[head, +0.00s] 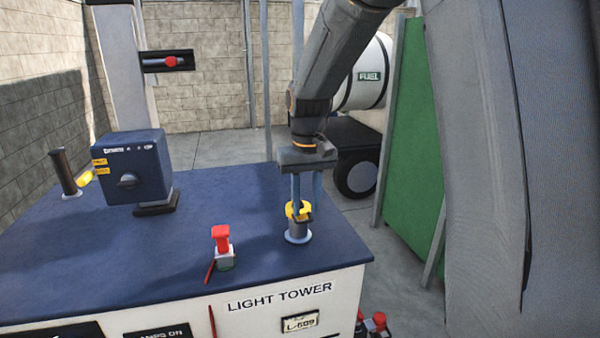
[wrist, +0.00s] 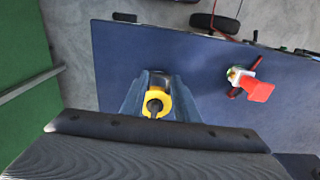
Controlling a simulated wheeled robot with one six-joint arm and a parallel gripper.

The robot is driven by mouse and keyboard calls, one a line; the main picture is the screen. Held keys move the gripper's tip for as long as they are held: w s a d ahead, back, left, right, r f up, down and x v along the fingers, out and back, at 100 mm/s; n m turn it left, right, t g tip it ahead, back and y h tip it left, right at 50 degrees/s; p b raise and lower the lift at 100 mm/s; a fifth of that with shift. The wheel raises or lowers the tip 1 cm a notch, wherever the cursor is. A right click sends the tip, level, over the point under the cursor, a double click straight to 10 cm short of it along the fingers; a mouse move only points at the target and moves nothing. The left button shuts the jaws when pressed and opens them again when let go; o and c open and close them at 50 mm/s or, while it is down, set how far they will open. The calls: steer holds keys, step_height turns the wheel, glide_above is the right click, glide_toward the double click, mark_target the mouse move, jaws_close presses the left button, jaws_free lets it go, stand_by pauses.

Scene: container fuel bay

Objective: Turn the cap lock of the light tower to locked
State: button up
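The light tower (head: 100,255) is a white cabinet with a dark blue top, lettered LIGHT TOWER. Near its right front corner a short grey neck (head: 298,229) stands on a pale round base and carries a yellow cap (head: 292,208). A dark piece, perhaps the cap lock, sits in the middle of the yellow cap in the wrist view (wrist: 146,95). My gripper (head: 306,208) points straight down over the cap. Its fingers stand apart, one on each side of it; contact with the cap cannot be made out. The fingers partly hide the cap, and I cannot read the lock's position.
A red-handled valve (head: 221,238) stands left of the neck; it shows right of my gripper in the wrist view (wrist: 258,88). A dark blue box with a knob (head: 130,165) and a dark post (head: 64,172) stand farther left. A green panel (head: 408,130) and a FUEL tank (head: 368,75) are beyond.

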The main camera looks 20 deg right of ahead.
steer(key=w+r+p, duration=0.1)
steer(key=w+r, duration=0.2)
steer(key=w+r+p, duration=0.1)
steer(key=w+r, duration=0.2)
steer(key=w, duration=0.1)
steer(key=shift+r, duration=0.2)
steer(key=shift+w, duration=0.15)
steer(key=shift+f+p, duration=1.65)
steer(key=shift+f, duration=2.15)
steer(key=shift+c, duration=0.3)
jaws_close()
